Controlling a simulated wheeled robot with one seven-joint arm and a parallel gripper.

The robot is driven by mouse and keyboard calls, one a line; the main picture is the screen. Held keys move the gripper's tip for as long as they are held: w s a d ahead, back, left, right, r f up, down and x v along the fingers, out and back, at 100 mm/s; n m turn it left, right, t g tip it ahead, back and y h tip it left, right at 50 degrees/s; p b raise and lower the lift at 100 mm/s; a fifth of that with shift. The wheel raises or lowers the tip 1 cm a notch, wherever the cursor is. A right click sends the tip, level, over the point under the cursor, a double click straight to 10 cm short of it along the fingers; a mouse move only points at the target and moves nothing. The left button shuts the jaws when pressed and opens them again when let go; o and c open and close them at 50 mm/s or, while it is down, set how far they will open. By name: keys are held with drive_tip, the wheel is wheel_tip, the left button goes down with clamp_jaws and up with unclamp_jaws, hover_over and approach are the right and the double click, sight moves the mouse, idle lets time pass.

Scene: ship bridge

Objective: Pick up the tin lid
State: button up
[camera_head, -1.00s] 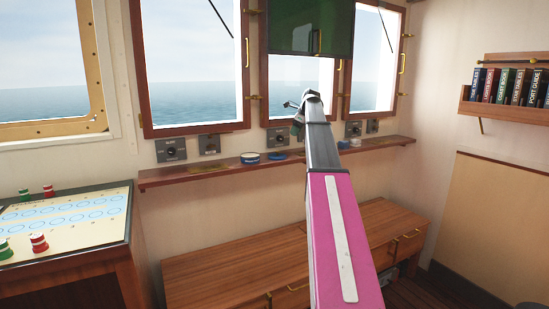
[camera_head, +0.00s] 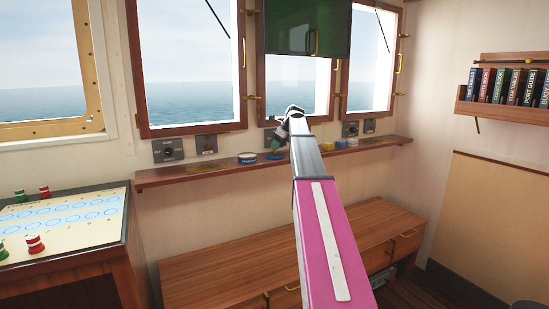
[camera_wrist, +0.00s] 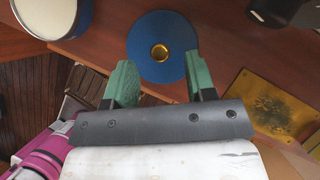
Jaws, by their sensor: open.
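The tin lid (camera_wrist: 148,62) is a flat blue disc with a round brass knob (camera_wrist: 160,52) at its centre. It lies on the wooden shelf, and in the head view it shows as a thin blue shape (camera_head: 274,156) just below my gripper (camera_head: 280,134). In the wrist view my gripper (camera_wrist: 160,70) is open, with a green finger on each side of the lid's lower part and nothing between them but the view of the lid. The knob lies just beyond the fingertips. I cannot tell the exact height above the lid.
A blue and white tin (camera_head: 247,158) stands on the shelf (camera_head: 180,179) left of the lid. It shows at the upper left of the wrist view (camera_wrist: 45,12). A brass plate (camera_wrist: 268,103) lies on the shelf. Switch boxes (camera_head: 168,150) line the wall behind.

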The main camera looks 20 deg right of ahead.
drive_tip(key=x, duration=0.3)
drive_tip(key=shift+f, duration=0.3)
clamp_jaws()
drive_tip(key=shift+r, duration=0.15)
